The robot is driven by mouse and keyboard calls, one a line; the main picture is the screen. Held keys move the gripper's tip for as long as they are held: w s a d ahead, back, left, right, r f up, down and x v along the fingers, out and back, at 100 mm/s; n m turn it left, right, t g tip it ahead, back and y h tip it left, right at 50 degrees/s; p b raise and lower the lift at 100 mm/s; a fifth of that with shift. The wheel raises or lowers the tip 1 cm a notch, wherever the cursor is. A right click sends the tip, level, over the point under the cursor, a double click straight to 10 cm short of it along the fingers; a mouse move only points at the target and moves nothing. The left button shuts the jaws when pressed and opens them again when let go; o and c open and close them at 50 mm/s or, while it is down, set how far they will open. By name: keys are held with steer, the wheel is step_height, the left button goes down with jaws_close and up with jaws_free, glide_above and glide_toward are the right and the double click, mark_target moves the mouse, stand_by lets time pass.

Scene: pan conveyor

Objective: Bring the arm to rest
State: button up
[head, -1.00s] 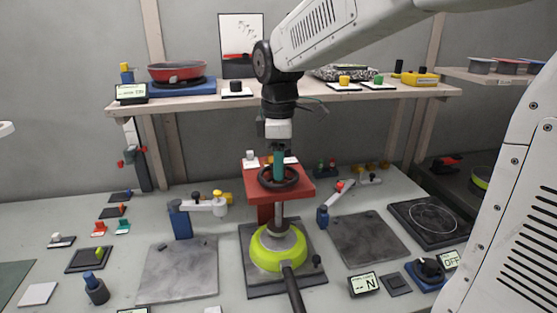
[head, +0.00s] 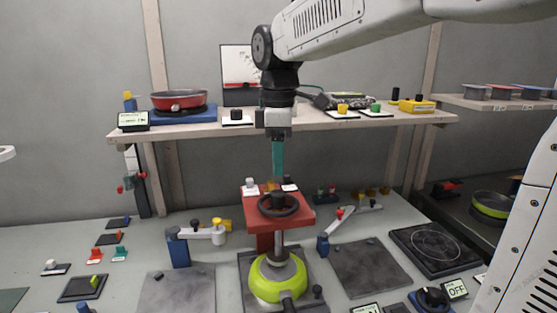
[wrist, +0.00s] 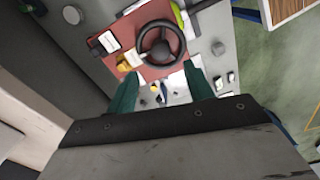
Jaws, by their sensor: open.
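My gripper (head: 278,157) hangs from my arm, pointing down, in front of the shelf in the head view. It is above a black handwheel (head: 278,204) on a red press (head: 254,212), with a visible gap between. In the wrist view its two green fingers (wrist: 162,92) are spread apart with nothing between them. The handwheel also shows in the wrist view (wrist: 161,43), beyond the fingertips. A lime-green pan (head: 278,282) sits under the press's shaft.
The wooden shelf (head: 190,128) runs behind my gripper and holds a red pan (head: 180,99) and small devices. Jointed clamps stand left (head: 180,249) and right (head: 323,245) of the press. Grey plates (head: 178,289) lie on the table. The air around my gripper looks clear.

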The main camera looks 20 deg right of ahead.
stand_by(0.3)
steer(key=shift+m, duration=0.6)
steer(key=s+d+f+m, duration=0.1)
steer(key=s+f+m, duration=0.2)
steer(key=s, duration=0.5)
steer(key=s+d+f+m, duration=0.1)
steer(key=s+f+m, duration=0.2)
steer(key=s+m, duration=0.2)
steer(key=s+d+f+m+t, duration=0.1)
steer(key=s+f+m, duration=0.2)
steer(key=s, duration=0.8)
steer(key=shift+f+m, duration=0.3)
steer(key=shift+m, duration=0.2)
